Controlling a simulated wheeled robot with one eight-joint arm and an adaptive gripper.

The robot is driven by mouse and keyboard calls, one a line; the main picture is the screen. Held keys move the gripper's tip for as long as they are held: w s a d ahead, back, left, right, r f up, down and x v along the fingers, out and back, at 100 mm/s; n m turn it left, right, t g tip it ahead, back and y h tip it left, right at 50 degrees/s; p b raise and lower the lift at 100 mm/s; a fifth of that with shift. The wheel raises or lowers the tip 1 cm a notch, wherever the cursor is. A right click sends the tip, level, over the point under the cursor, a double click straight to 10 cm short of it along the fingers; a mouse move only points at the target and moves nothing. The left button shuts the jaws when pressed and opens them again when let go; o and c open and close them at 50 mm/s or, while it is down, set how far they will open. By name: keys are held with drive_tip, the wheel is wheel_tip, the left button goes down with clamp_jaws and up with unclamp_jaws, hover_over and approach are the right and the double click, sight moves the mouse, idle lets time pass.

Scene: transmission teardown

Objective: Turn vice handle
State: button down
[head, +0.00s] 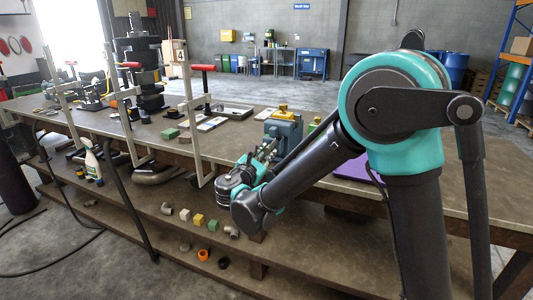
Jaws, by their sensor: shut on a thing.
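The blue-grey vice (287,127) stands near the front edge of the workbench, with a yellow block (283,108) at its top. My gripper (268,149) is at the front of the vice, reaching toward it from the lower left at the bench edge. Its fingers look closed at the vice's handle. The handle is small and mostly hidden by the fingers, so its angle cannot be told. My arm covers the area right of the vice.
The long workbench (335,160) holds clamps with red handles (203,68), a stack of dark round parts (138,60), a grey tray (232,111) and a green block (170,133). A lower shelf (200,240) carries a spray bottle (92,162) and several small blocks. A purple item lies behind my arm.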

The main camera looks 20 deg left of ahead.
drive_tip(key=m, duration=0.5)
drive_tip(key=shift+m, duration=0.3)
idle(0.4)
drive_tip(key=c, duration=1.3)
unclamp_jaws()
drive_tip(key=shift+s, duration=0.1)
drive_tip(key=s, duration=1.1)
drive_tip(key=shift+s+a, duration=0.4)
drive_tip(key=shift+a, duration=0.05)
drive_tip(key=shift+s, duration=0.1)
